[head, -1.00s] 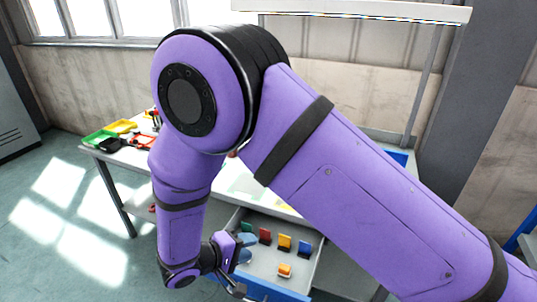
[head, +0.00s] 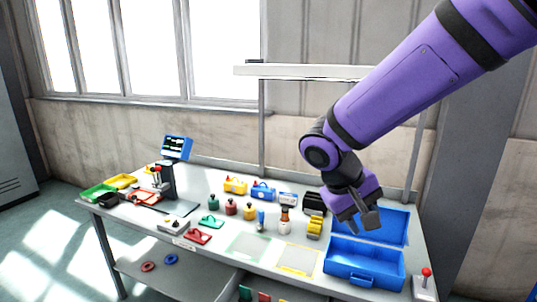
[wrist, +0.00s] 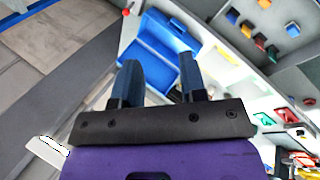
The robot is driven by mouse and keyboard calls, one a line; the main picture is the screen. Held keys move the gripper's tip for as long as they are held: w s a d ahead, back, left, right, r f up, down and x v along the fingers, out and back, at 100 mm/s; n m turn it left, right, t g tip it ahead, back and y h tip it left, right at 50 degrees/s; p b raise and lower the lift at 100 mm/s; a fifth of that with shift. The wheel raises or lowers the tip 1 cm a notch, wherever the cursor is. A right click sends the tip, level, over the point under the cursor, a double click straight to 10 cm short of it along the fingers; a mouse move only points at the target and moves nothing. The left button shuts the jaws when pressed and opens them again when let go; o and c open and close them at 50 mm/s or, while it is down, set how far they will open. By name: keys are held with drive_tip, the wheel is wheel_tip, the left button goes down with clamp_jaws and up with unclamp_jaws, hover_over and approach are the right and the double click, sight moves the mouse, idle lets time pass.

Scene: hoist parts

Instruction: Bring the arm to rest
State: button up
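My gripper (head: 361,220) is at the end of my purple arm, raised above the right part of the workbench in the head view. Its fingers stand apart with nothing between them; the gap also shows in the wrist view (wrist: 160,82). Below and just behind it is an open blue toolbox (head: 365,265) on the bench top (head: 215,262). The gripper overlaps the toolbox in the picture, and the wrist view shows the toolbox (wrist: 165,40) beyond the fingers.
Several small coloured parts stand mid-bench, near a yellow hoist part (head: 315,228). A scale-like device with a blue screen (head: 177,148) stands at the left, by green and yellow trays (head: 98,191). A drawer with coloured pieces (head: 262,293) is open below.

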drive_tip(key=s+d+r+m+t+y, duration=0.1)
drive_tip(key=s+d+r+t+y, duration=0.1)
drive_tip(key=s+d+r, duration=0.3)
drive_tip(key=s+d+r+m+t+y, duration=0.1)
drive_tip(key=s+d+r, duration=0.4)
drive_tip(key=s, duration=0.5)
drive_tip(key=d+t+y, duration=0.1)
drive_tip(key=d+y, duration=0.1)
drive_tip(key=shift+s+d+r+m+t+y, duration=0.2)
drive_tip(key=shift+s+m+t+y, duration=0.1)
drive_tip(key=shift+s, duration=0.05)
